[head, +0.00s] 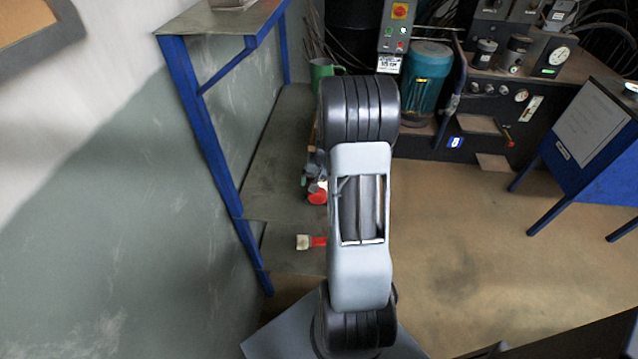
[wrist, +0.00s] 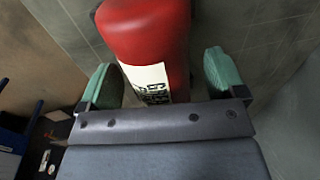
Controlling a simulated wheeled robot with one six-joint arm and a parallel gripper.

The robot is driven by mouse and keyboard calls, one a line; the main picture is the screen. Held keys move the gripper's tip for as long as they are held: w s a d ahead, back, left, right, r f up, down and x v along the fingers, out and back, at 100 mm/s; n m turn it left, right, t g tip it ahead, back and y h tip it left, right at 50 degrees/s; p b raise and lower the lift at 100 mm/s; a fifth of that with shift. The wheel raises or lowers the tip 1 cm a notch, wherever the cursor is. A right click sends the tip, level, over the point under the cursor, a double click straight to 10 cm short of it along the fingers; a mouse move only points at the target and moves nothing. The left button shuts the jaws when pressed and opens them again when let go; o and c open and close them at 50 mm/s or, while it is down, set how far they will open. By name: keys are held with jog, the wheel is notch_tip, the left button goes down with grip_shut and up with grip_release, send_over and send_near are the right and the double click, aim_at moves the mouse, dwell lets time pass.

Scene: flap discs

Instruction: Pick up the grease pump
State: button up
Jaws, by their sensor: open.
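In the wrist view a red, rounded body with a white printed label (wrist: 148,32) stands between the fingers of my gripper (wrist: 164,76). It may be the grease pump, but I cannot tell for sure. My gripper is open, with one green-padded finger on each side of the red body. A gap shows on the right, and the left finger is close to its side; I cannot tell whether it touches. The lower part of the red body is hidden by my gripper.
A green mug (head: 322,70) stands behind my arm. A teal motor (head: 427,78) and dark machine are at the back. Floor at right is clear.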

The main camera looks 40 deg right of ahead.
jog(key=shift+f, duration=0.45)
jog(key=shift+c, duration=0.5)
jog(key=c, duration=1.5)
